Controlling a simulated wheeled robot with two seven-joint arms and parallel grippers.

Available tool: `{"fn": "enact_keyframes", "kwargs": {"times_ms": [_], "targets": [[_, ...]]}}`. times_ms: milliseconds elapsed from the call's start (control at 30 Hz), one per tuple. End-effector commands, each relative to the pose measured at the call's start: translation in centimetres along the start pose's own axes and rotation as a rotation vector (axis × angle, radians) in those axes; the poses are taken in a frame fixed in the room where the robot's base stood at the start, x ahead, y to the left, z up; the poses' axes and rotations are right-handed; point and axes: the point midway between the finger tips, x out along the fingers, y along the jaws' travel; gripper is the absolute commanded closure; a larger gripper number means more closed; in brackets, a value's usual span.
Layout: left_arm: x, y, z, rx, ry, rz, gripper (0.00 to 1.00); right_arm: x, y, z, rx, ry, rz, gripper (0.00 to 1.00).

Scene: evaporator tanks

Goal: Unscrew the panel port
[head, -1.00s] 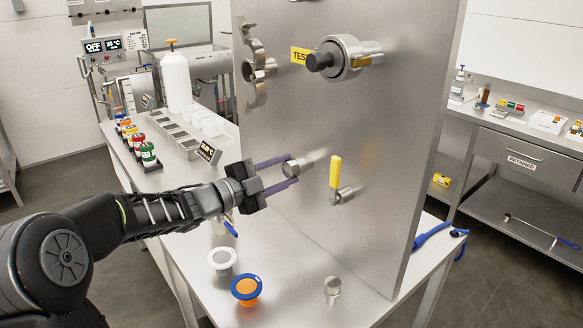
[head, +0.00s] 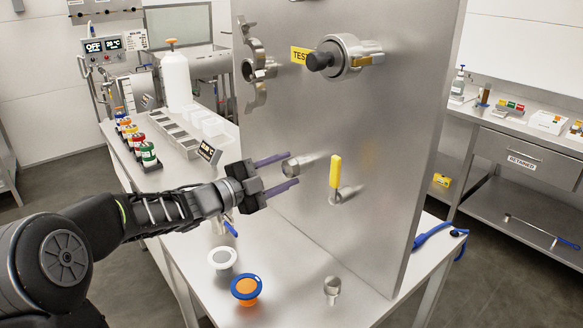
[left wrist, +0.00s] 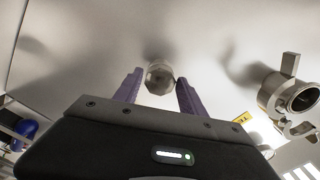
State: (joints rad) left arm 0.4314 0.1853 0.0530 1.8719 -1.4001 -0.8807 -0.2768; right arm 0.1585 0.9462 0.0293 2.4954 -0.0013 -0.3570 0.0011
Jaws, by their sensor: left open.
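The upright steel panel (head: 410,130) stands on the bench. A short metal port with a round end (head: 291,168) sticks out of its face; I take this as the panel port. It also shows in the left wrist view (left wrist: 159,79). My left gripper (head: 292,169) is open, with one purple finger above the port and one below. In the left wrist view its fingertips (left wrist: 157,77) lie either side of the port's end, with gaps. Whether the port's end is a separate cap cannot be told. My right gripper is not in view.
A yellow-handled valve (head: 336,172) sits right of the port. A larger pipe fitting (head: 346,58) and a clamp (head: 254,65) are higher up. A white cup (head: 222,259), a blue-orange cup (head: 246,289) and a metal fitting (head: 332,290) stand on the bench below.

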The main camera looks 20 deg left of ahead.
Motion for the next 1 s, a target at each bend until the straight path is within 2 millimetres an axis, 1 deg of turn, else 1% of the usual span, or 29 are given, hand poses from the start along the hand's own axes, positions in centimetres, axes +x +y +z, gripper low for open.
{"fn": "enact_keyframes", "kwargs": {"times_ms": [167, 500, 600, 733, 1000], "targets": [[0.0, 0.4, 0.3, 0.074, 0.0, -0.001, 0.52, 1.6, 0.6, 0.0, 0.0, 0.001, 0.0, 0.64], [0.0, 0.5, 0.3, 0.317, 0.0, -0.002, 0.52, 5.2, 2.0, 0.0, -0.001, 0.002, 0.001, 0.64], [0.0, 0.3, 0.2, 0.383, 0.001, -0.002, 0.52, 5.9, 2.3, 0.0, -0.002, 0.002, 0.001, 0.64], [0.0, 0.1, 0.1, 0.425, 0.0, -0.001, 0.52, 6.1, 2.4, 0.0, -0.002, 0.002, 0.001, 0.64], [0.0, 0.0, 0.0, 0.428, 0.0, 0.0, 0.52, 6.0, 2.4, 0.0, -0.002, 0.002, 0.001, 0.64]]}}
